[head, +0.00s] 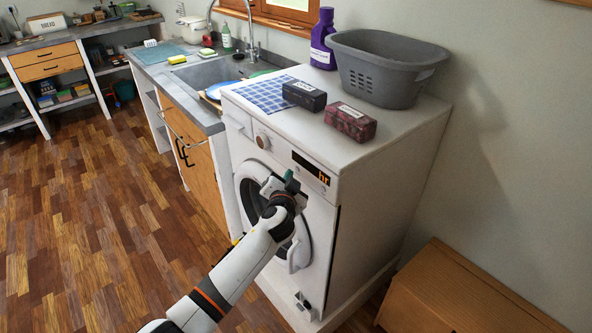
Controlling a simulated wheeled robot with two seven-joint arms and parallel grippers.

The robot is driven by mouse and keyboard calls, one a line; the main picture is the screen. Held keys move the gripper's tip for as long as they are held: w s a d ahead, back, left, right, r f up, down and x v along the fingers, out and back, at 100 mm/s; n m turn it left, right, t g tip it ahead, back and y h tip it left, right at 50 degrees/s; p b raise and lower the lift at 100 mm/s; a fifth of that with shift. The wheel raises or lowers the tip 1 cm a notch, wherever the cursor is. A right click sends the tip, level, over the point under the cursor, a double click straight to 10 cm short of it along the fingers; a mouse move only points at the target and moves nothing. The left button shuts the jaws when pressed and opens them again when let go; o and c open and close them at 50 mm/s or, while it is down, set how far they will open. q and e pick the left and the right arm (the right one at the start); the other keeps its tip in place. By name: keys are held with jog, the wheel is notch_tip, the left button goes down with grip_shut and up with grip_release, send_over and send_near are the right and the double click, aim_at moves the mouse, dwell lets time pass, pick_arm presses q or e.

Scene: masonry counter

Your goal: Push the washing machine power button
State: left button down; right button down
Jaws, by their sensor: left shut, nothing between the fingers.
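The white washing machine (385,185) stands at the end of the counter, its front facing left and toward me. Its front panel has a round knob (262,141) and a dark display (311,168) with orange characters. I cannot make out the power button; my left gripper may cover part of the panel's lower edge. My left gripper (290,178) is shut and empty, in front of the machine just below the panel, left of the display. I cannot tell whether it touches the machine. It hides part of the round door (246,190). My right gripper is not in view.
On the machine are a grey basket (385,92), a purple bottle (322,40), a dark box (304,95), a reddish box (350,123) and a checked cloth (265,94). A wooden cabinet (480,292) stands at lower right. The wooden floor (90,220) at left is clear.

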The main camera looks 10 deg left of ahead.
pick_arm(q)
jog(key=shift+w+d, duration=0.15)
jog(key=shift+w+d+b, duration=0.15)
jog(key=shift+w+b, duration=0.1)
jog(key=shift+b, duration=0.15)
jog(key=shift+w+d, duration=0.1)
dwell(0.6)
jog(key=shift+s+a, duration=0.4)
jog(key=shift+s, duration=0.1)
jog(key=s+a+p, duration=0.3)
jog(key=s, duration=0.1)
jog(key=shift+s+a, duration=0.35)
jog(key=shift+s, duration=0.05)
